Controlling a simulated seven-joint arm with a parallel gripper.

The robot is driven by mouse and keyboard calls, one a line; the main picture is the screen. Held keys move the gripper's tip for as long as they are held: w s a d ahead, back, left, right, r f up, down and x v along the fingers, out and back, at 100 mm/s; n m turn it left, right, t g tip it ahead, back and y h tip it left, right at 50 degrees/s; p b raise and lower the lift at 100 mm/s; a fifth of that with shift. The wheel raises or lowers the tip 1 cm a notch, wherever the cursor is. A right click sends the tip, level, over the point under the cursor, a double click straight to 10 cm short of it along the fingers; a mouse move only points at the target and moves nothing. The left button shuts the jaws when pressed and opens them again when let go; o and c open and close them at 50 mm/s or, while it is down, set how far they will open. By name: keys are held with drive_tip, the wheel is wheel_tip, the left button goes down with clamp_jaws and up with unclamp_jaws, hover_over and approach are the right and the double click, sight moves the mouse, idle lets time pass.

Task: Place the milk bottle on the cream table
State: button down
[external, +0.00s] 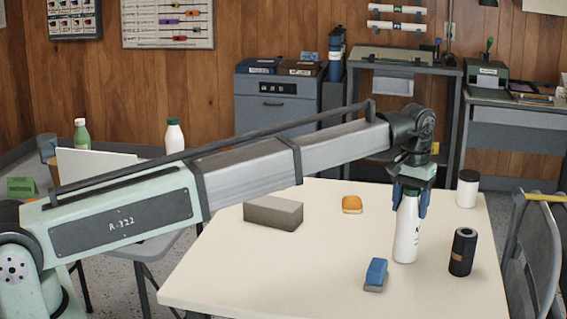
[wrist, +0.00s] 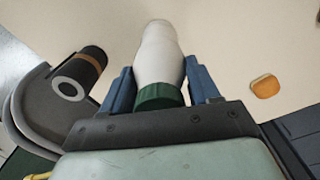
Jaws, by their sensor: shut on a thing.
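The milk bottle (external: 406,232) is white and stands upright over the right part of the cream table (external: 335,262). My gripper (external: 410,203) points down from above, with its blue fingers on either side of the bottle's upper part, shut on it. In the wrist view, the bottle (wrist: 158,52) lies between the two fingers, with its green cap nearest the camera. The bottle's base looks at or very close to the tabletop; I cannot tell whether it touches.
A black cylinder (external: 462,252) stands right of the bottle, and a blue-and-grey block (external: 375,274) lies front left. A bread roll (external: 352,204), a grey brick (external: 273,213) and a white jar (external: 467,189) are farther back. A chair (external: 540,250) stands at the right edge.

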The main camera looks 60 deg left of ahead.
drive_tip(key=shift+c, duration=1.3)
unclamp_jaws()
drive_tip(key=shift+f, duration=0.1)
wheel_tip(320, 180, up, 12)
drive_tip(key=shift+r, duration=0.2)
